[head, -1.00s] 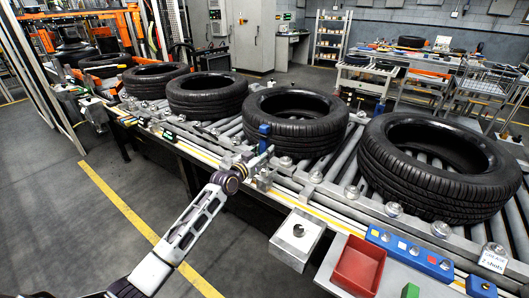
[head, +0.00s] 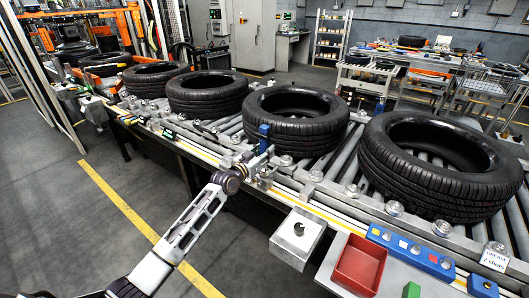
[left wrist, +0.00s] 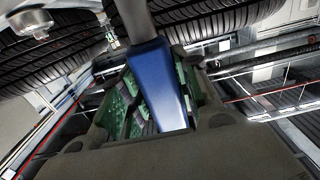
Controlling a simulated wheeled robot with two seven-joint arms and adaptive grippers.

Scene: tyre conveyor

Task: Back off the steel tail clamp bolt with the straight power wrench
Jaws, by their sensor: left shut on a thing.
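The straight power wrench (head: 264,131) shows as a blue upright body at the near edge of the roller conveyor, in front of the second tyre from the right. My left gripper (head: 258,160) is shut on it, arm reaching in from below. In the left wrist view the wrench's blue body (left wrist: 162,88) lies between the green-padded fingers, with a dark grey shaft running away toward a tyre. Several silver bolt heads line the near rail, one just right of the gripper (head: 286,160); I cannot tell which is the tail clamp bolt. The wrench's working end is hidden. My right gripper is not in view.
Large black tyres (head: 296,117) lie on the rollers close behind the gripper. A silver box (head: 297,236), a red tray (head: 359,265) and a blue block with coloured inserts (head: 408,252) are along the near edge at right. The floor at left is clear.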

